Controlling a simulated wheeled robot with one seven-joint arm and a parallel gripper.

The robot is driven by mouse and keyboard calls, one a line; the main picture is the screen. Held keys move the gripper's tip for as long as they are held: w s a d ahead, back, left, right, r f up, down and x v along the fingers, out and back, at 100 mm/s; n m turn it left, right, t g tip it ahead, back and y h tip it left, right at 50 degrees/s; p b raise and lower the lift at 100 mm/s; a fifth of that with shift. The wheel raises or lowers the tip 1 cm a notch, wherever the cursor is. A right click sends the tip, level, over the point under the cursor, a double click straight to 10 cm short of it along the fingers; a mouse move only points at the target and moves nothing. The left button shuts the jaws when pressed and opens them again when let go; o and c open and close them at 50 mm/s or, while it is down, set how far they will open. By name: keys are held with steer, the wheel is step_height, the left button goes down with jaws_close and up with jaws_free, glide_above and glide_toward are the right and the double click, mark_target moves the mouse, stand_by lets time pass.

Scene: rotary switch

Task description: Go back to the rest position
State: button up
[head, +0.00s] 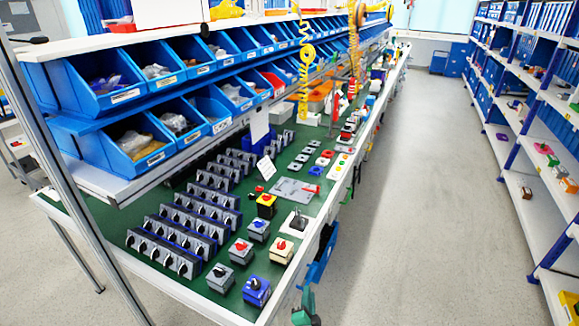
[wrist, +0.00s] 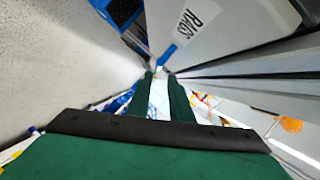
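My gripper (wrist: 159,76) shows in the wrist view, with a green body and two dark green fingers. The fingers stand apart with a pale gap between them, and I see nothing clearly held. In the head view, rows of grey rotary switches (head: 184,232) with dark knobs stand on the green tabletop (head: 188,290). Single switches stand in front of them: a blue one (head: 256,291), a grey one with a red knob (head: 241,250) and a yellow one with a red knob (head: 266,205).
Blue bins (head: 100,85) fill two shelf rows above the table. A yellow coiled cable (head: 304,75) hangs over it. A blue-framed shelf rack (head: 520,150) stands right. The aisle floor (head: 420,220) is clear. In the wrist view, a grey labelled surface (wrist: 225,35) lies beyond the fingers.

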steer(key=s+d+r+n+t, duration=0.1)
steer(key=s+d+r+n, duration=0.35)
steer(key=s+d, duration=0.4)
steer(key=s+r+n+y, duration=0.15)
steer(key=s+n, duration=0.35)
steer(key=s, duration=0.8)
steer(key=s+a+r+n+y, duration=0.15)
steer(key=s+a, duration=0.35)
steer(key=s, duration=0.5)
steer(key=s+a+r+n, duration=0.25)
steer(key=s+a, duration=0.25)
steer(key=s, duration=0.4)
steer(key=s+a+r+g, duration=0.1)
steer(key=s+a+r, duration=0.7)
steer(key=s+r, duration=0.1)
steer(key=shift+s+a+r, duration=0.25)
steer(key=shift+a+r, duration=0.15)
steer(key=shift+r, duration=0.2)
